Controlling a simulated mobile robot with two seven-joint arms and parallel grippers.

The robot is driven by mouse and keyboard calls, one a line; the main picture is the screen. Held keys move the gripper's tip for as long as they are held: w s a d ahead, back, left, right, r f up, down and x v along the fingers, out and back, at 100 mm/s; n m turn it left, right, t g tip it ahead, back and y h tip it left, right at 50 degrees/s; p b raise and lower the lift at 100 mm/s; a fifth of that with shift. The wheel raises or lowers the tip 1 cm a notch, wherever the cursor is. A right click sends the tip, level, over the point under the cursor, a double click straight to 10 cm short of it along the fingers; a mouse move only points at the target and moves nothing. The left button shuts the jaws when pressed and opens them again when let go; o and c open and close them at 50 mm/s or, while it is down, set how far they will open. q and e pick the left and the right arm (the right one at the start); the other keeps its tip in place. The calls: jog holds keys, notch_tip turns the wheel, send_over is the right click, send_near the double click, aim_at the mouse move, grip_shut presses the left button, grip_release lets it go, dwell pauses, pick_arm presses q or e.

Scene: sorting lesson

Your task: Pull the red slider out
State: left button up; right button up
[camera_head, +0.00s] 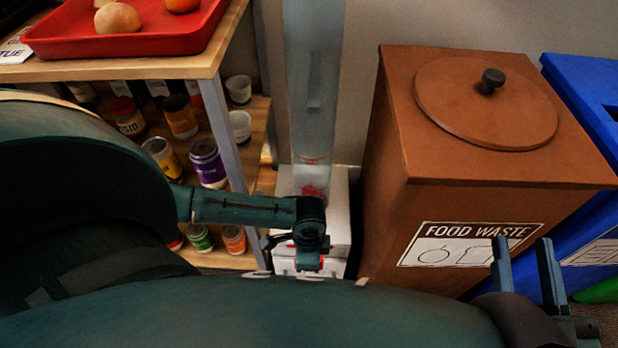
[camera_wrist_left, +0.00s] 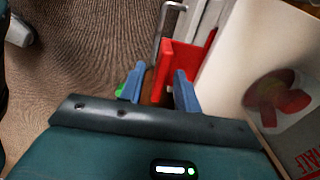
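The red slider (camera_wrist_left: 166,72) shows in the left wrist view as an upright red plate with a wider red part behind it, beside a white rounded surface. My left gripper (camera_wrist_left: 157,88) is open, with one blue-grey finger on each side of the plate. A gap shows on the plate's left; whether the right finger touches it I cannot tell. In the head view a small red patch (camera_head: 308,262) shows at my left wrist, low before the white base; the left fingers are hidden there. My right gripper (camera_head: 526,262) is open and empty before the brown bin.
A clear upright column (camera_head: 314,90) stands on a white base (camera_head: 338,215). Right of it are a brown food waste bin (camera_head: 440,185) and a blue bin (camera_head: 585,95). Left is a wooden shelf (camera_head: 130,68) with jars and a red tray (camera_head: 150,42). A metal handle (camera_wrist_left: 160,22) shows in the wrist view.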

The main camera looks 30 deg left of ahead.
pick_arm(q)
jog(key=shift+f, duration=0.6)
grip_shut()
